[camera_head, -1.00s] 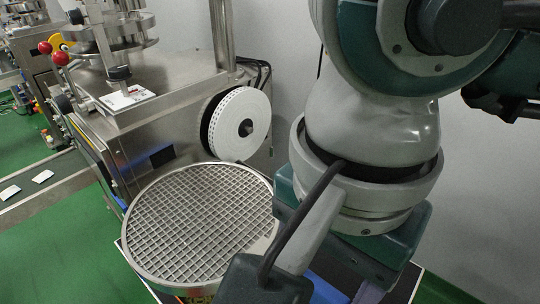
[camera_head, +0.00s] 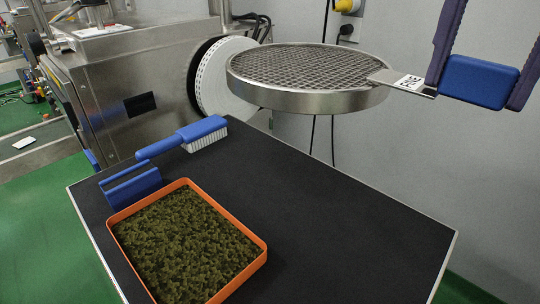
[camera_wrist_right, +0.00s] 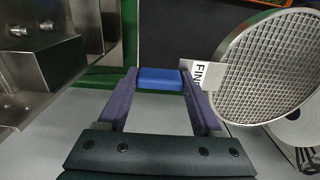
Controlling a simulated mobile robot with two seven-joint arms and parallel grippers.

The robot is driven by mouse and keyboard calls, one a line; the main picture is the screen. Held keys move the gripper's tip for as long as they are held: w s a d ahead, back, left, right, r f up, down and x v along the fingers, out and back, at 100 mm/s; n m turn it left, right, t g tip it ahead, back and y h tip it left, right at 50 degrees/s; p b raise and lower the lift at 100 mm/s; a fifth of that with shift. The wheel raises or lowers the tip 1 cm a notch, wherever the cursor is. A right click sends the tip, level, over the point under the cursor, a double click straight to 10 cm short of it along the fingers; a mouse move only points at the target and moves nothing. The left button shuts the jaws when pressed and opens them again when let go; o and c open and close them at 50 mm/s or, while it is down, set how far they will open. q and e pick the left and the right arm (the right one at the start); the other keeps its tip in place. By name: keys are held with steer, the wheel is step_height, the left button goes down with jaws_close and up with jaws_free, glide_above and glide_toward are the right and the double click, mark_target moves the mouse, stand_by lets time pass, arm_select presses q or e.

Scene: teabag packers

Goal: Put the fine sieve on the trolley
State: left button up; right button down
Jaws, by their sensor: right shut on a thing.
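The fine sieve (camera_head: 300,97) is a round steel mesh disc with a deep rim and a tab with a black-and-white label. In the head view it hangs level, apart from the trolley, over its far side. My right gripper (camera_head: 483,80) is shut on its blue handle, with a purple finger on each side. In the right wrist view, the blue handle (camera_wrist_right: 162,79) sits between the fingertips and the sieve (camera_wrist_right: 272,68) extends to the right. The trolley (camera_head: 330,220) has a flat black top with a pale metal edge. My left gripper is out of view.
An orange tray of dark green leaf (camera_head: 262,250) lies on the trolley's near left. A blue brush (camera_head: 185,138) and a blue holder-like piece (camera_head: 132,187) lie behind it. The trolley's middle and right are clear. A steel machine with a white reel (camera_head: 222,80) stands behind.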

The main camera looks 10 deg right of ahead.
steer(key=shift+a+f+b, duration=0.1)
steer(key=shift+f+b, duration=1.3)
steer(key=shift+f, duration=8.6)
steer(key=shift+f, duration=0.2)
steer(key=shift+c, duration=0.2)
jaws_free()
steer(key=shift+r, duration=0.1)
